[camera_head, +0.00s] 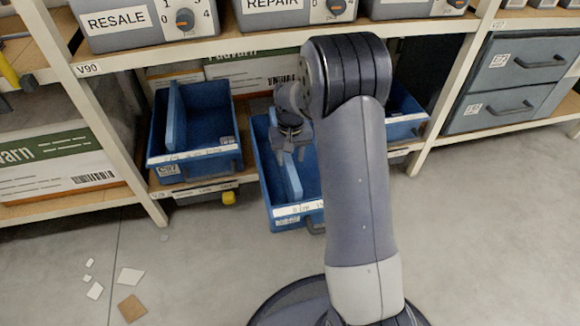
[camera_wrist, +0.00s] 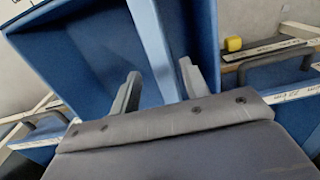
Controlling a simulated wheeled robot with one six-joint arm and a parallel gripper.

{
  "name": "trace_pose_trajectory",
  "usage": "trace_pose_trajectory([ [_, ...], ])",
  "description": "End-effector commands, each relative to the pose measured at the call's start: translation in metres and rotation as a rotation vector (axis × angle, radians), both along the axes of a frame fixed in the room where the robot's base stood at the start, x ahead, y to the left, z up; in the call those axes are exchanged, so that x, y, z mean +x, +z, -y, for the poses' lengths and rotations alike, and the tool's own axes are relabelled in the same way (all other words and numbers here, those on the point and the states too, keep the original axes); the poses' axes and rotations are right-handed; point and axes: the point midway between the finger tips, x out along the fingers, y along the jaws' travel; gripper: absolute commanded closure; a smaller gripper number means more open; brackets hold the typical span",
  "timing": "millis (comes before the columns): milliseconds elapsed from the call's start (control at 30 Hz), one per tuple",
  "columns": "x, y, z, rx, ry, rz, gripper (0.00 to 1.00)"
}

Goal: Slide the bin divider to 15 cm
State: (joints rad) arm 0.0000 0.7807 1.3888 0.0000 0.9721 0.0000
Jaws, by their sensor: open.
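A blue bin (camera_head: 285,222) is pulled out from the low shelf, with a scale strip along its front edge. Its blue divider (camera_head: 291,178) stands upright inside, running front to back; the strip's reading is too small to make out. My gripper (camera_head: 291,153) is over the bin, pointing down at the divider. In the wrist view, the open fingers (camera_wrist: 159,70) are on either side of the divider (camera_wrist: 148,38), which passes between them. I cannot tell whether either finger touches it. Part of the bin is hidden behind my arm in the head view.
Another blue bin (camera_head: 195,152) with its own divider stands to the left on the shelf, and a third (camera_head: 405,125) is partly hidden at right. Dial boxes (camera_head: 150,22) sit on the shelf above. A yellow tab (camera_head: 229,198) shows below the left bin. Scraps (camera_head: 131,277) lie on the floor.

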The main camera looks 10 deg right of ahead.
Motion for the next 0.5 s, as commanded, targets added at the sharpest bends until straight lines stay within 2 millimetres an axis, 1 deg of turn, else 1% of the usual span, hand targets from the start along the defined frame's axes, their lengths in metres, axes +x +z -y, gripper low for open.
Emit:
trace_pose_trajectory([
  [33, -0.001, -0.014, 0.000, 0.000, 0.000, -0.003, 0.56],
  [200, -0.001, -0.037, 0.000, 0.000, 0.000, -0.002, 0.56],
  [333, 0.000, -0.045, 0.000, 0.000, 0.000, -0.001, 0.56],
  [500, 0.000, -0.046, 0.000, 0.000, 0.000, 0.000, 0.56],
])
